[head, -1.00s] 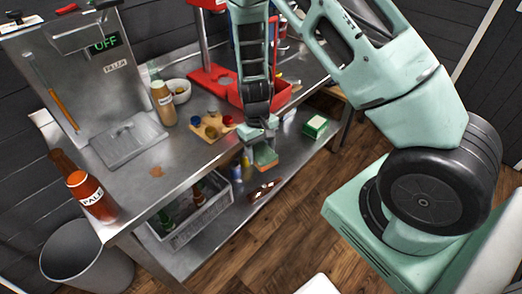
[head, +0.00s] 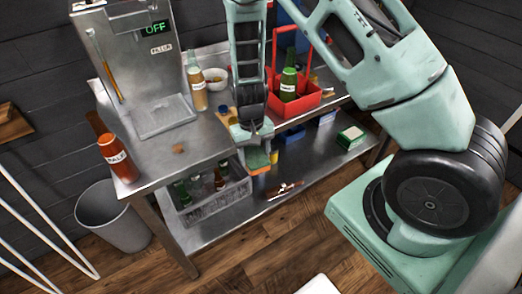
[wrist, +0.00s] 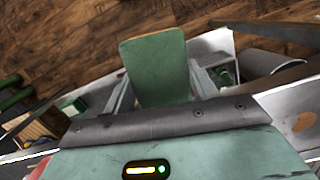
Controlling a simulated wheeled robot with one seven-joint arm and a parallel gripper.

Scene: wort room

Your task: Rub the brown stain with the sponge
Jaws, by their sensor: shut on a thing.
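The brown stain (head: 178,149) is a small patch on the steel counter, in front of the tap machine. It also shows at the right of the wrist view (wrist: 302,121). My gripper (head: 252,146) is shut on the sponge (head: 257,159), which has a green face and hangs at the counter's front edge, right of the stain. In the wrist view the sponge (wrist: 157,68) sticks out between the fingers. The sponge is apart from the stain.
A brown bottle labelled PALE (head: 114,158) stands left of the stain. A tan bottle (head: 197,88), white bowl (head: 216,83) and red carrier (head: 310,101) stand behind. A grey crate (head: 214,202) sits on the lower shelf. A grey bin (head: 110,222) stands left on the floor.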

